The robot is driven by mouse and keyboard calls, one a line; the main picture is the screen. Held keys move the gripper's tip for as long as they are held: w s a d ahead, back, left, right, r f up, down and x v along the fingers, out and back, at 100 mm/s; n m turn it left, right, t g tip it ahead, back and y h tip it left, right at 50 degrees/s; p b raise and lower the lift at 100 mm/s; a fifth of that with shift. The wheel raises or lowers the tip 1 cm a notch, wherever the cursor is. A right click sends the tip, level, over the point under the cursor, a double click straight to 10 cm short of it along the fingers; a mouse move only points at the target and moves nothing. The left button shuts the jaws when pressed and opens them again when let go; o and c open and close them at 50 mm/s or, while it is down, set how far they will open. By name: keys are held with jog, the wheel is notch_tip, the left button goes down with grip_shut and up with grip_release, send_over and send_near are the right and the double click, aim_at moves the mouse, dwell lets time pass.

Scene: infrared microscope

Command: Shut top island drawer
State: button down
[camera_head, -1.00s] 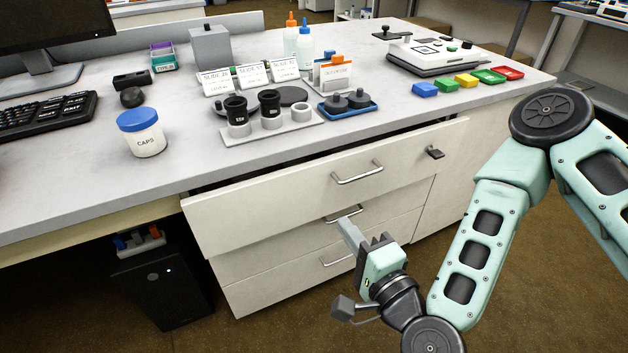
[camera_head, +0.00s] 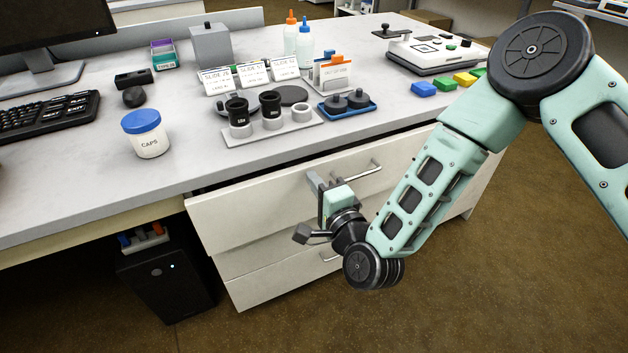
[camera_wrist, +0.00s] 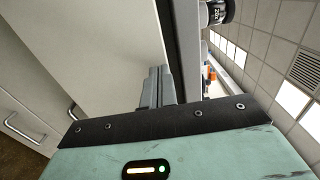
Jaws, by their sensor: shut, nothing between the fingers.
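The top island drawer (camera_head: 250,205) is slightly open, with a dark gap between its front and the counter edge. Its bar handle (camera_head: 372,170) is on the front, right of my gripper. My gripper (camera_head: 313,182) is shut and empty, its fingers at the middle of the drawer front, left of the handle. In the wrist view, the shut fingers (camera_wrist: 157,88) point at the pale drawer front (camera_wrist: 110,35). I cannot tell for sure whether the fingertips touch it.
Lower drawers with handles lie below; one handle shows in the wrist view (camera_wrist: 22,130). The counter (camera_head: 85,180) holds a caps jar (camera_head: 146,135), eyepieces (camera_head: 270,110) and a blue tray (camera_head: 347,108). A black computer tower (camera_head: 168,283) stands at lower left. Floor at right is free.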

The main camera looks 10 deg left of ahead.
aim_at(304, 165)
jog(key=shift+w+a, duration=0.25)
jog(key=shift+w, duration=0.1)
jog(key=b+x, duration=0.1)
jog(key=x, duration=0.3)
jog(key=shift+w+a, duration=0.1)
jog(key=shift+w, duration=0.1)
jog(key=shift+w+a+r, duration=0.15)
jog(key=shift+w, duration=0.15)
